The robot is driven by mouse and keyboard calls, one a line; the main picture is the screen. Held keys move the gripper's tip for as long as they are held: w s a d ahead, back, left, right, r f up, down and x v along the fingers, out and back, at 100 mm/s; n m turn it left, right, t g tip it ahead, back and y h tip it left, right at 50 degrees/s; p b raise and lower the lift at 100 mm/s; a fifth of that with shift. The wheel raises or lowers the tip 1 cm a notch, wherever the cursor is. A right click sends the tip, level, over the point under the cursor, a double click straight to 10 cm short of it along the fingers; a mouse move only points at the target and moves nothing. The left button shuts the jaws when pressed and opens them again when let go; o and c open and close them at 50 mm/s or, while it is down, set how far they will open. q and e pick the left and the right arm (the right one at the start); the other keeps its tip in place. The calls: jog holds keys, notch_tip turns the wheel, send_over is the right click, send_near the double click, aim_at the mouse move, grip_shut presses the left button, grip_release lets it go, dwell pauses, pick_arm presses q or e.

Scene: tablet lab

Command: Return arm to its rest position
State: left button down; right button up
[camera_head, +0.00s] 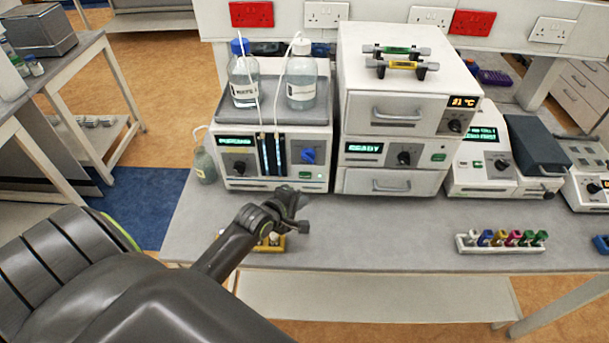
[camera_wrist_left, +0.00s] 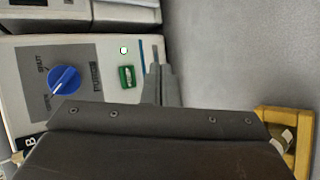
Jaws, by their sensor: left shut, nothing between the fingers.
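My left arm comes in from the left in the head view, and its gripper (camera_head: 293,204) is above the bench's front part, before the pump-like instrument (camera_head: 232,174) with a blue knob. The left gripper is shut and empty. In the left wrist view the shut fingers (camera_wrist_left: 160,84) show beside the instrument's front panel (camera_wrist_left: 20,75), with its blue knob and green switch. A yellow rack (camera_head: 268,247) stands on the bench, partly hidden behind the left arm; it also shows in the left wrist view (camera_wrist_left: 303,125). My right gripper is not in view.
Two bottles stand on the instrument, one blue-capped (camera_head: 243,80) and one white-capped (camera_head: 301,85). A stacked drawer unit (camera_head: 400,110) is beside it. A white rack (camera_head: 470,248) with several coloured-cap tubes is at the right. The bench (camera_head: 380,235) between the racks is clear.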

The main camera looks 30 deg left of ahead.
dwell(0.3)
pick_arm(q)
jog(key=s+d+r+m+g+y, duration=0.15)
jog(key=s+m+g, duration=0.25)
jog(key=s+m, duration=0.7)
jog(key=s+r+m+g+y, duration=0.15)
jog(key=s+m+g, duration=0.4)
jog(key=s, duration=1.05)
notch_tip(320, 180, down, 32)
jog(key=a+m+h+b, duration=0.1)
jog(key=a+m+b, duration=0.1)
jog(key=b, duration=0.5)
jog(key=s+d+f+b, duration=0.1)
jog(key=s+f+b, duration=0.2)
jog(key=s+f, duration=0.4)
jog(key=s+d+f+b, duration=0.1)
jog(key=s+f+b, duration=0.2)
jog(key=s+f, duration=0.5)
notch_tip(320, 180, down, 7)
jog(key=shift+f+g+b, duration=0.1)
jog(key=shift+g+b, duration=0.25)
jog(key=shift+g, duration=0.1)
